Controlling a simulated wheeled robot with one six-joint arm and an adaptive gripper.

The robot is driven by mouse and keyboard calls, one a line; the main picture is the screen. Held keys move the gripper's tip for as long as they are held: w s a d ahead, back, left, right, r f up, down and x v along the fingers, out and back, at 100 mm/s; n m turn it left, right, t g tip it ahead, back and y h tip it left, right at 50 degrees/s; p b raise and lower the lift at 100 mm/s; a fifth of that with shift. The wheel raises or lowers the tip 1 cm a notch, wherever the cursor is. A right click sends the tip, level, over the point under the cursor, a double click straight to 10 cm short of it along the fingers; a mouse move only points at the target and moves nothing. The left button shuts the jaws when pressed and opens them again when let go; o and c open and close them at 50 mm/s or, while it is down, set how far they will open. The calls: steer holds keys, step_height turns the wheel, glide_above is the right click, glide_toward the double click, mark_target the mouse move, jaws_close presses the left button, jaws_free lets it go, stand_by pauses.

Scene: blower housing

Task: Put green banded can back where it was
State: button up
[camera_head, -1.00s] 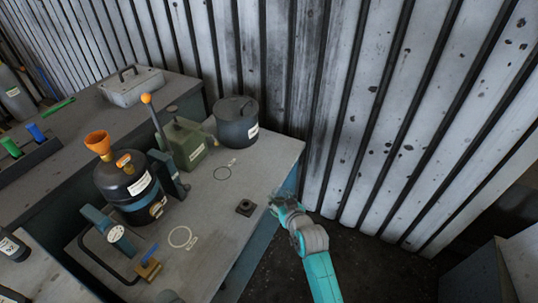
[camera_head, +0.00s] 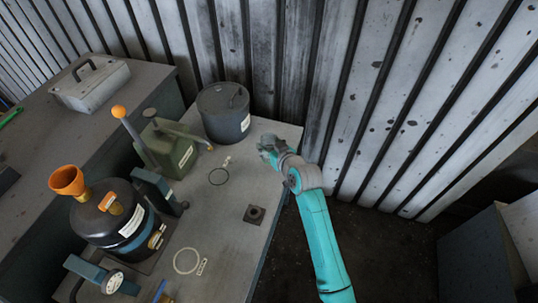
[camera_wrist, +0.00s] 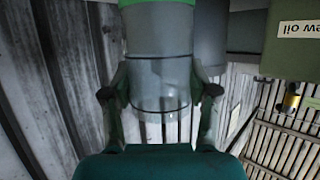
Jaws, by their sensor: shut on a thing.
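In the wrist view my gripper (camera_wrist: 160,95) is shut on the green banded can (camera_wrist: 158,60), a grey cylinder with a bright green band at the top of the picture. One finger is on each side of it. In the head view my gripper (camera_head: 268,150) is at the table's right edge, near the back. The can is hard to make out there. A dark ring (camera_head: 218,185) and a pale ring (camera_head: 175,262), each with a small label beside it, are marked on the grey table (camera_head: 228,238).
A dark lidded pot (camera_head: 223,115) stands at the back, left of my gripper. A green oil can (camera_head: 172,150) with a spout is beside it; its label shows in the wrist view (camera_wrist: 293,40). A black tank (camera_head: 105,225) and a small square block (camera_head: 254,214) are nearer. A corrugated wall (camera_head: 330,80) rises behind.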

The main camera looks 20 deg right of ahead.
steer(key=shift+f, duration=2.5)
steer(key=shift+f, duration=0.1)
steer(key=o, duration=1.3)
steer(key=v, duration=1.2)
steer(key=shift+s+a, duration=0.1)
